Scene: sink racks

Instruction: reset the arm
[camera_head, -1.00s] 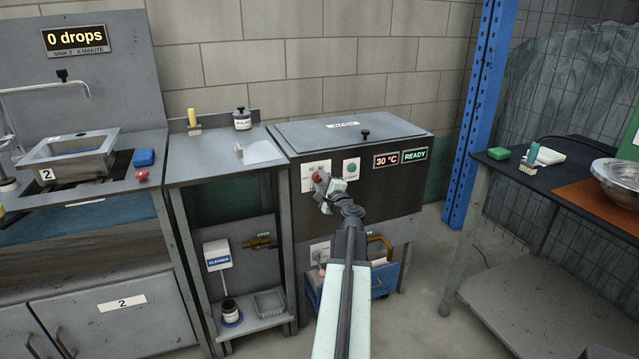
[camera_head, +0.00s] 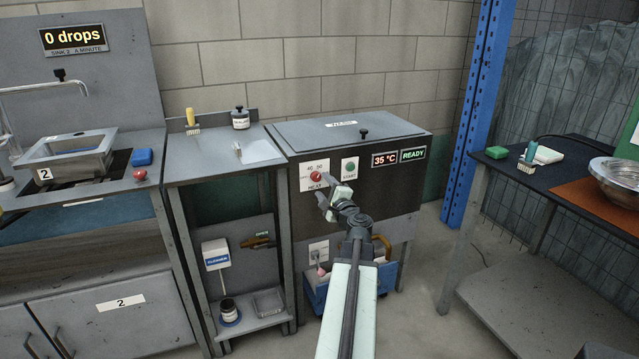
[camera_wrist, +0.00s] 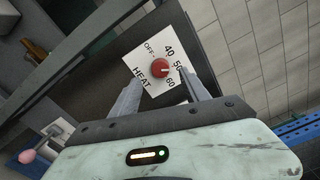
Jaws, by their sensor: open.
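My gripper (camera_head: 327,199) is open and empty in front of the dark front of the washer-like machine (camera_head: 390,195), just below and right of its heat knob. The red heat knob (camera_head: 316,176) sits on a white plate marked OFF, 40, 50, 60 and HEAT. In the wrist view the red knob (camera_wrist: 160,68) lies between and beyond my two fingertips, apart from them as far as I can tell. Its white pointer mark faces the 50 to 60 side. The machine's displays read 35 °C and READY.
A green start button (camera_head: 350,168) is right of the knob. A blue bin (camera_head: 375,280) stands below the machine. A grey side table (camera_head: 225,165) and sink counter are left. A dark table (camera_head: 540,170) with a metal bowl (camera_head: 616,180) is right, with open floor between.

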